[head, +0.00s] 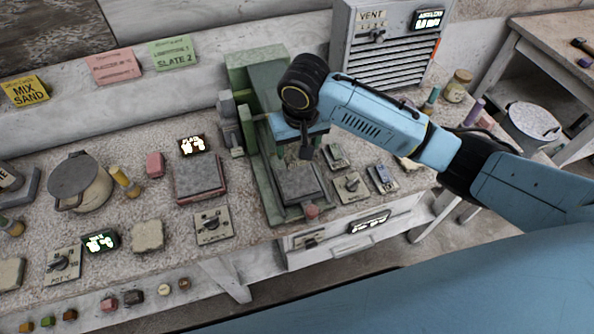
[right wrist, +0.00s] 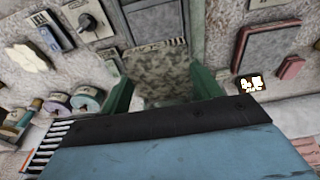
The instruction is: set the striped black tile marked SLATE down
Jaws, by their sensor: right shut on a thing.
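My right gripper (head: 304,143) comes in from the right and points down between the parts of the green press (head: 258,80), above its grey bed (head: 298,184). In the right wrist view, its two green fingers are shut on a flat mottled dark tile (right wrist: 160,75) with a black-and-white striped far edge. In the head view only a small dark part of the tile (head: 306,152) shows under the gripper. I cannot read a SLATE mark on it. Whether it touches the bed is hard to tell. My left gripper is not in view.
A grey slab on a pink base (head: 200,178) and a switch plate (head: 212,225) lie left of the press. Several small switch plates (head: 352,186) lie to its right. A vent box (head: 390,45) stands behind. A green card (head: 174,53) reads SLATE 2. The bench is crowded.

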